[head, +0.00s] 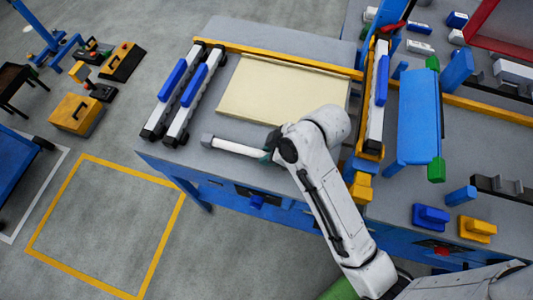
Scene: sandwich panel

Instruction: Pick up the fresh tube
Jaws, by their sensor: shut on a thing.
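A white tube (237,148) with a grey block-like end (207,140) lies or hangs near the front edge of the bench, left of my wrist. I take it to be the fresh tube. My gripper (268,154) is at the tube's right end and shut on it. My wrist hides most of the fingers and that end of the tube. I cannot tell whether the tube touches the bench top.
A cream panel (280,90) lies behind the tube on the grey bench (215,170).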

